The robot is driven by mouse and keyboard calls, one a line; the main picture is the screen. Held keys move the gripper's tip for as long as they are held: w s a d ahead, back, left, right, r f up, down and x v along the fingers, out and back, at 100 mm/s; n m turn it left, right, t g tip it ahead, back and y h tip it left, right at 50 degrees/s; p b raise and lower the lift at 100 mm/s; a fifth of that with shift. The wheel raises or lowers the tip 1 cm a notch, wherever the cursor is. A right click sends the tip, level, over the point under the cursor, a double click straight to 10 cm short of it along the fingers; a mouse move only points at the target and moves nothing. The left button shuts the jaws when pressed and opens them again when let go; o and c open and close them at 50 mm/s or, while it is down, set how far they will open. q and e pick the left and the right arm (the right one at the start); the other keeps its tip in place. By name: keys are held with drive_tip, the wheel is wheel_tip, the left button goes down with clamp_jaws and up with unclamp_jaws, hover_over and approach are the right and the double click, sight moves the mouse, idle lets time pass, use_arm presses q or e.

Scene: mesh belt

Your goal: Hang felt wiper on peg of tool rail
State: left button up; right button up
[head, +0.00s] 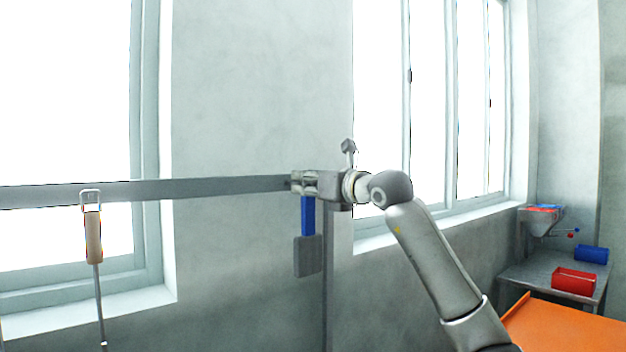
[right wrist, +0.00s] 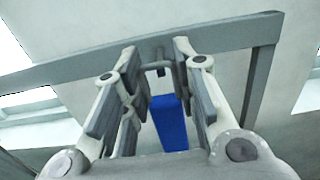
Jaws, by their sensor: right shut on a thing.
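The felt wiper has a blue handle (head: 308,216) and a grey felt pad (head: 308,256) at its lower end. It hangs upright, pad down, at the right end of the grey tool rail (head: 220,187). My right gripper (head: 303,183) is shut on the wiper near its top, in front of the rail. In the right wrist view, the blue handle (right wrist: 170,122) shows between my fingers (right wrist: 157,62), with a metal loop (right wrist: 163,66) at its top close to the rail (right wrist: 225,34). Whether the loop is around a peg I cannot tell. My left gripper is not in view.
A tool with a tan handle (head: 93,238) hangs from the rail at the left by a metal loop. A rail post (head: 329,280) stands below the right end. At the right are an orange surface (head: 565,328), a red bin (head: 575,281) and a blue bin (head: 591,253).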

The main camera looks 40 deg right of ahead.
sight(301, 183)
drive_tip(key=shift+w+d+f+p, duration=0.15)
drive_tip(key=shift+w+p, duration=0.85)
drive_tip(key=shift+w, duration=1.05)
drive_tip(key=shift+w+d+f, duration=0.15)
drive_tip(key=shift+w+f, duration=0.3)
drive_tip(key=shift+w, duration=0.2)
drive_tip(key=o, duration=1.1)
drive_tip(key=shift+s, duration=0.1)
